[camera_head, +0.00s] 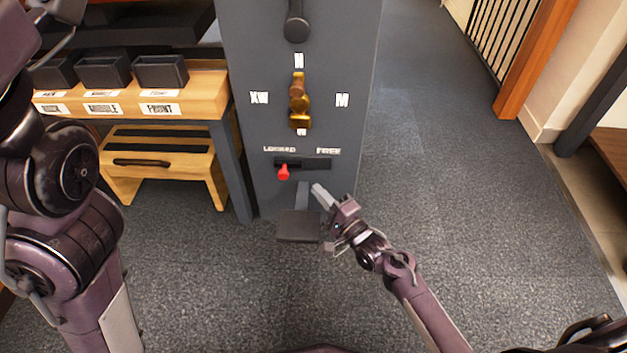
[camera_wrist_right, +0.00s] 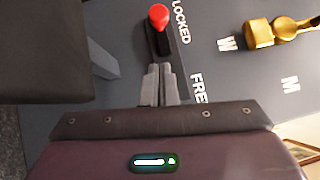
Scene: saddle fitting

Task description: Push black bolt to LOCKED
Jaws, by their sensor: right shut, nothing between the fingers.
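The bolt's red knob (camera_head: 283,173) sits at the left end of a black slot plate (camera_head: 318,163) on the grey panel, below the LOCKED label (camera_head: 279,149). The FREE label (camera_head: 328,151) is above the right end. In the right wrist view the red knob (camera_wrist_right: 158,15) is at the LOCKED end of the black plate. My right gripper (camera_head: 318,190) is shut and empty, just below the plate's right part and apart from the knob. Its fingers (camera_wrist_right: 160,85) point toward the plate. My left arm shows at the left; its gripper is not clearly visible.
A brass dial handle (camera_head: 299,102) with letters around it is above the bolt. A dark block (camera_head: 298,226) juts out below the panel, beside my right gripper. A wooden bench (camera_head: 205,88) with black bins stands left. The floor at right is clear.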

